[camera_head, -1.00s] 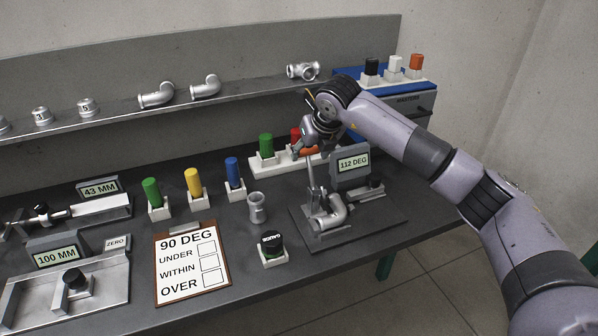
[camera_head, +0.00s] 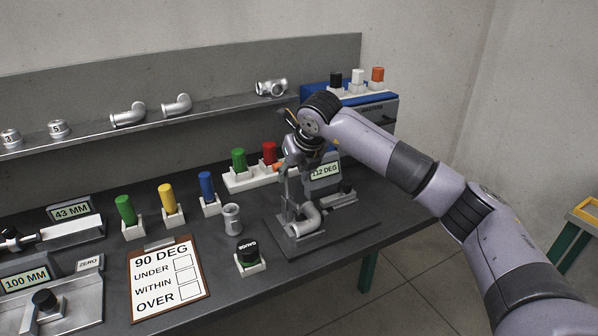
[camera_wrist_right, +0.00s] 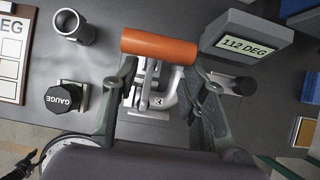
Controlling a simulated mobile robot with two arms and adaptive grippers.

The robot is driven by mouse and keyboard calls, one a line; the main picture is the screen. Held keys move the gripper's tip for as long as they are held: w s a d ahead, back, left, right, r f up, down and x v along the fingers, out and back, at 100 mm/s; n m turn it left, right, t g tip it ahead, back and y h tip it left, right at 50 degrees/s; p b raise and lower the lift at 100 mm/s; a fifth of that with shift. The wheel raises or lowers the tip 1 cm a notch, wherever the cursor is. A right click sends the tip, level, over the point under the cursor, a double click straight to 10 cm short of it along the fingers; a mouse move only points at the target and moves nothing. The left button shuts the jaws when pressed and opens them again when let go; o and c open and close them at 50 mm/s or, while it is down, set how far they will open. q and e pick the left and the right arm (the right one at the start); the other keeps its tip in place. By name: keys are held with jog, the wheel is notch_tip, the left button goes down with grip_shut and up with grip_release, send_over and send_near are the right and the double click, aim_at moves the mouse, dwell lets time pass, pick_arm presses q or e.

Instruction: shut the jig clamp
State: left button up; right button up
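The jig clamp has an orange handle (camera_wrist_right: 160,46) on an upright metal lever (camera_head: 285,187), so it stands raised. The handle (camera_head: 279,167) also shows in the head view, close to my right gripper. My right gripper (camera_head: 293,165) is over the jig from behind and above. In the wrist view its two fingers (camera_wrist_right: 166,75) are spread apart, with the handle across their tips; I cannot tell whether they touch it. A silver elbow pipe (camera_head: 306,220) lies in the jig on its dark base plate (camera_head: 345,235). My left gripper is not seen.
The display reading 112 DEG (camera_head: 323,172) stands close beside my right gripper. A silver pipe fitting (camera_head: 232,218) and a black GAUGE plug (camera_head: 248,254) stand left of the jig. Green (camera_head: 239,159) and red (camera_head: 269,152) cylinders stand in a white rack behind it.

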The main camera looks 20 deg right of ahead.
jog(key=o, duration=0.5)
jog(key=shift+w+a+r, duration=0.1)
jog(key=shift+a, duration=0.6)
jog(key=o, duration=0.6)
jog(key=shift+r, duration=0.1)
jog(key=shift+d, duration=0.1)
jog(key=shift+d, duration=0.1)
jog(key=shift+d+r, duration=0.1)
jog(key=shift+r, duration=0.1)
jog(key=v, duration=1.1)
jog(key=shift+s+r, duration=0.25)
